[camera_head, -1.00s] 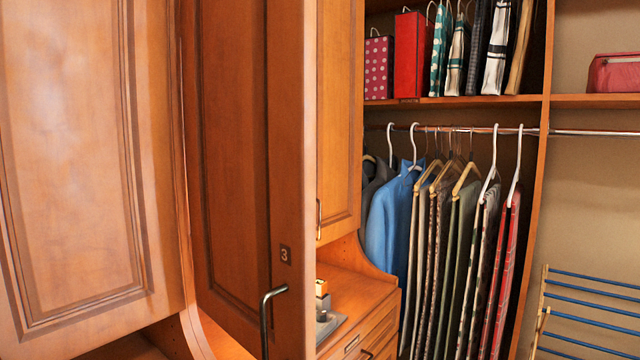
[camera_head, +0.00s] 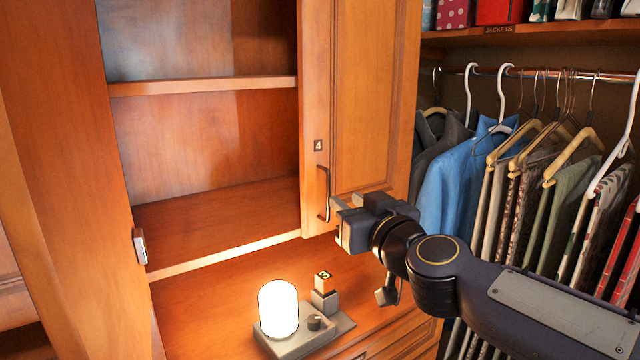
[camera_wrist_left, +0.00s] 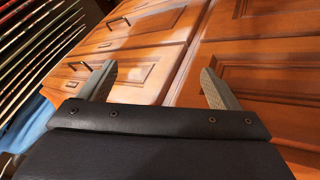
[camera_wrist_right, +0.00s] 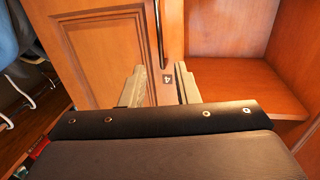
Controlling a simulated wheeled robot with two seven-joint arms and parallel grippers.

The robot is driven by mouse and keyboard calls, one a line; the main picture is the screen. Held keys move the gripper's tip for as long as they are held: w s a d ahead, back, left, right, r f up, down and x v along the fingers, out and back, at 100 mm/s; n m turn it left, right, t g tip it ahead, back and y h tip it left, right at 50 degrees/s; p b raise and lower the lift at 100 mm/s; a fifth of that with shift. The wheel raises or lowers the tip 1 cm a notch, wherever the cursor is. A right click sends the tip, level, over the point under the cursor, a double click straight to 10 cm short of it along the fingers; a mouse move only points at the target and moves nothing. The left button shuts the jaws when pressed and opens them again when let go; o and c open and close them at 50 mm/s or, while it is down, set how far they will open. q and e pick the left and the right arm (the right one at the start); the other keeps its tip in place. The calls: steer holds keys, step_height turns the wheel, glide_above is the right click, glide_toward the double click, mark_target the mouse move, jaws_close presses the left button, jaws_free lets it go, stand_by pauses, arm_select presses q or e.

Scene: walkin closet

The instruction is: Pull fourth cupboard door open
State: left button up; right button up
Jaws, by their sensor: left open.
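The fourth cupboard door (camera_head: 360,110) is a wooden panel with a "4" tag, seemingly shut over the right half of the cupboard. Its dark upright bar handle (camera_head: 323,194) is below the tag, near the door's left edge. My right gripper (camera_head: 340,212) is just right of the handle's lower part in the head view. In the right wrist view its fingers (camera_wrist_right: 160,85) are apart, with the tag and the end of the handle (camera_wrist_right: 159,35) showing between them; contact is unclear. My left gripper (camera_wrist_left: 160,85) is open and empty before wooden fronts, outside the head view.
The cupboard's left half stands open with bare shelves (camera_head: 205,85). An open door with a handle (camera_head: 140,246) edges it at left. A lit white lamp (camera_head: 278,305) on a grey base stands on the counter below. Clothes hang (camera_head: 460,180) at right.

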mark_target(329, 189)
steer(key=x, duration=0.7)
steer(key=shift+w+a, duration=0.1)
steer(key=shift+a, duration=0.1)
jaws_close()
